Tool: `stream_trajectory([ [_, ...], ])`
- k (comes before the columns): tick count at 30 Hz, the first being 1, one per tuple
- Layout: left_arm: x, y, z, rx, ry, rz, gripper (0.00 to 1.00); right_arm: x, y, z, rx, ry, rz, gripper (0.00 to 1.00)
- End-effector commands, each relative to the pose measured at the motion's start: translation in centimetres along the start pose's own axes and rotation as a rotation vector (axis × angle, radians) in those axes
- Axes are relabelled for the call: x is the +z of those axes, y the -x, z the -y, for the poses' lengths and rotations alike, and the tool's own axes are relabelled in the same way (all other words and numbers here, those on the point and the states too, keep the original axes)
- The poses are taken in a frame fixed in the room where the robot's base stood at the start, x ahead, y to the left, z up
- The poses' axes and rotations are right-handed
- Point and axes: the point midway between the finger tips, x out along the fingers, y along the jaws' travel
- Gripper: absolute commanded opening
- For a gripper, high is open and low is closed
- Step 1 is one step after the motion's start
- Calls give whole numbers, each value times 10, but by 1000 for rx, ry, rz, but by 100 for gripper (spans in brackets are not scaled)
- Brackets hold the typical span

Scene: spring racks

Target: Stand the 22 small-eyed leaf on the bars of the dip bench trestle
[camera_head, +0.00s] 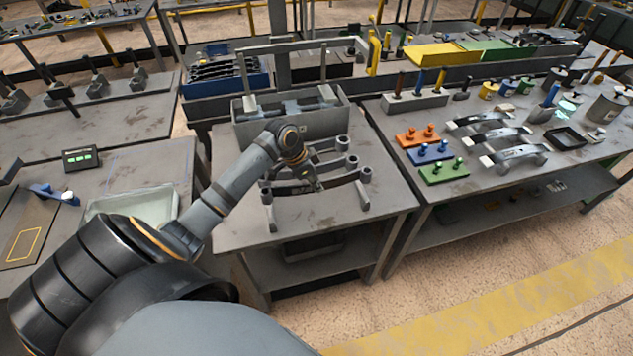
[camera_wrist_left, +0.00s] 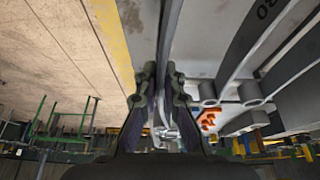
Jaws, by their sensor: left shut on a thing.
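My left gripper (camera_head: 312,183) is over the dip bench trestle (camera_head: 269,216), its fingers closed around a dark curved leaf (camera_head: 342,180). In the left wrist view the gripper (camera_wrist_left: 160,88) pinches this leaf (camera_wrist_left: 171,35), seen edge-on between the fingers. The number on the held leaf is not readable. Further leaves with round eyes (camera_head: 342,143) stand behind it; in the left wrist view a neighbouring leaf (camera_wrist_left: 262,40) shows a marking ending in 30. I cannot tell whether the held leaf touches the bars. My right gripper is not in view.
A grey dip tank (camera_head: 240,130) stands just behind the trestle. The right table holds orange, blue and green blocks (camera_head: 444,173) and curved leaves (camera_head: 515,154). A pale tray (camera_head: 172,196) lies left.

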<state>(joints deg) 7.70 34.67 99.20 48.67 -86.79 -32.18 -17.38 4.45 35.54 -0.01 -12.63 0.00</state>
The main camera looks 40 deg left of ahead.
Motion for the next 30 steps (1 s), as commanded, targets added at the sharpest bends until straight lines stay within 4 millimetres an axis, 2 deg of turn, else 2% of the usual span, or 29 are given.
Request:
stream_trajectory([
  [13,15,-38,0,0,-2,-4,0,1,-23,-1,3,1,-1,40],
  [30,16,-42,1,-1,-2,-4,0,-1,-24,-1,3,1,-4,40],
])
